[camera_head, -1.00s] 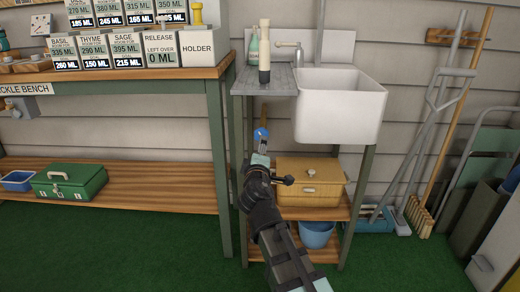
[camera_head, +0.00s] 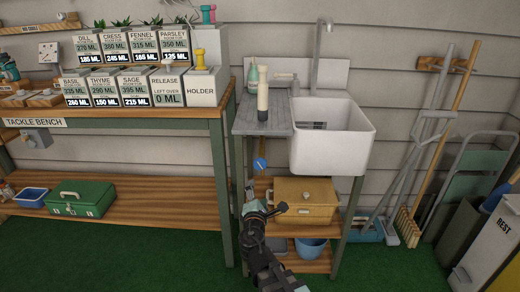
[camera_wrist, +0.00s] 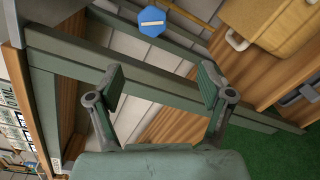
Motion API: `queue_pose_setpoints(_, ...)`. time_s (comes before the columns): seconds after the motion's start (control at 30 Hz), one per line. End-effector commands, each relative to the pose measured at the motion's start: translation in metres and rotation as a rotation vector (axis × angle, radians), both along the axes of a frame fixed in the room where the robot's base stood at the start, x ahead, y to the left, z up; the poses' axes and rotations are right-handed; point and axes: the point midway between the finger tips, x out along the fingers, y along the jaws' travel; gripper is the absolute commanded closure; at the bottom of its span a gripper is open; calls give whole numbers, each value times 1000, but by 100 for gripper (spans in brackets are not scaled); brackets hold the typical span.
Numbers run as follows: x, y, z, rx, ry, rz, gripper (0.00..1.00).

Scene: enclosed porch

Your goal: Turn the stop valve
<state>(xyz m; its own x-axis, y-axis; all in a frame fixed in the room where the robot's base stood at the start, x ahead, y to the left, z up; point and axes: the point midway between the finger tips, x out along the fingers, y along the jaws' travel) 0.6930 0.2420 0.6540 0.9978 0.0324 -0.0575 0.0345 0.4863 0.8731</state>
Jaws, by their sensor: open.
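The stop valve (camera_head: 260,164) has a blue handle with a pale bar across its face. It sits below the grey drainboard of the sink unit, against the wall. In the wrist view the blue handle (camera_wrist: 152,21) looks eight-sided and lies at the top, beyond my fingertips. My gripper (camera_head: 250,187) is below and slightly left of the valve, apart from it. In the wrist view my gripper (camera_wrist: 160,86) is open, with nothing between its two fingers.
The sink (camera_head: 332,138) and its drainboard (camera_head: 264,118) are above the valve. The tackle bench (camera_head: 120,118) is to the left. Green frame bars (camera_wrist: 110,82) cross the wrist view near my fingers.

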Motion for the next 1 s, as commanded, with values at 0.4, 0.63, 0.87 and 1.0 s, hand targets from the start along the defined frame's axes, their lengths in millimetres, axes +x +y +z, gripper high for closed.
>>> queue_pose_setpoints(0.4, 7, 0, 5, -282, -69, 18, 21)
queue_pose_setpoints(0.63, 44, 1, 5, -279, -68, 18, 21)
queue_pose_setpoints(0.87, 89, 3, 5, -278, -68, 17, 21)
queue_pose_setpoints(1.0, 117, 5, 5, -278, -68, 17, 21)
